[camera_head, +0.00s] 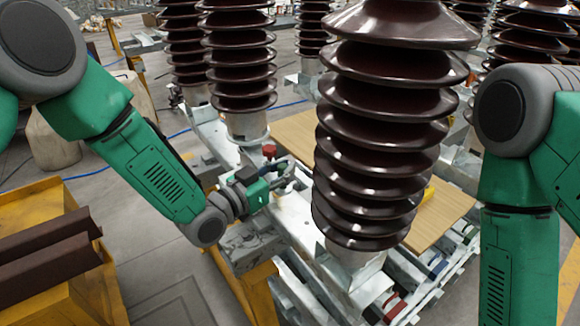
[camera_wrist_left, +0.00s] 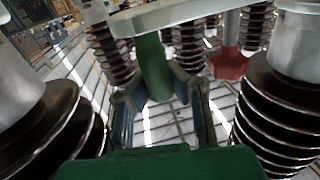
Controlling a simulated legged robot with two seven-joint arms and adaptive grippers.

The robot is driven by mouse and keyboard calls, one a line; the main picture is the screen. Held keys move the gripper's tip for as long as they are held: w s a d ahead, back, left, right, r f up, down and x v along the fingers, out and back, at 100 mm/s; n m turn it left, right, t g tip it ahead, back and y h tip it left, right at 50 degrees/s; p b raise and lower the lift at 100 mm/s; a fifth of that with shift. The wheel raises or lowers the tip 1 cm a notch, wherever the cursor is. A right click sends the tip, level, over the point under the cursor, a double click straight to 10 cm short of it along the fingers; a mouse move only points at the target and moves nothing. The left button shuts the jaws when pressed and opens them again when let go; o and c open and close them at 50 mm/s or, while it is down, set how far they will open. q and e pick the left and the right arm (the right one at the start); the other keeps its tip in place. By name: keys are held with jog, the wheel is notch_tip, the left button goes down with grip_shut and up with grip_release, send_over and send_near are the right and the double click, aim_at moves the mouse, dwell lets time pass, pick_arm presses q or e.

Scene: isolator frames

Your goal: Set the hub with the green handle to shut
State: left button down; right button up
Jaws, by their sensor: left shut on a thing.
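The green handle (camera_wrist_left: 153,65) hangs below a pale metal bar (camera_wrist_left: 190,14) in the left wrist view. My left gripper (camera_wrist_left: 163,98) has its two fingers on either side of the handle's lower part and is shut on it. In the head view, my left gripper (camera_head: 284,172) is small, beside the pale frame between two brown insulator columns. The green handle cannot be made out there. A red handle (camera_wrist_left: 228,65) hangs to the right of the green one; a red part (camera_head: 269,150) also shows in the head view. My right gripper is out of view.
A large ribbed brown insulator (camera_head: 385,130) stands right of my left gripper, and another (camera_head: 240,60) behind it. A wooden board (camera_head: 445,210) lies behind the large one. A yellow stand (camera_head: 60,285) with brown beams is at the lower left.

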pick_arm(q)
jog(key=s+a+m+g+h, duration=0.2)
jog(key=a+m+g+h, duration=0.2)
jog(key=a, duration=1)
jog(key=shift+s+f+m+g, duration=0.2)
jog(key=shift+m+g, duration=0.1)
jog(key=shift+g, duration=0.9)
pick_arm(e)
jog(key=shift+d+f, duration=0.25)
pick_arm(q)
jog(key=shift+a, duration=0.1)
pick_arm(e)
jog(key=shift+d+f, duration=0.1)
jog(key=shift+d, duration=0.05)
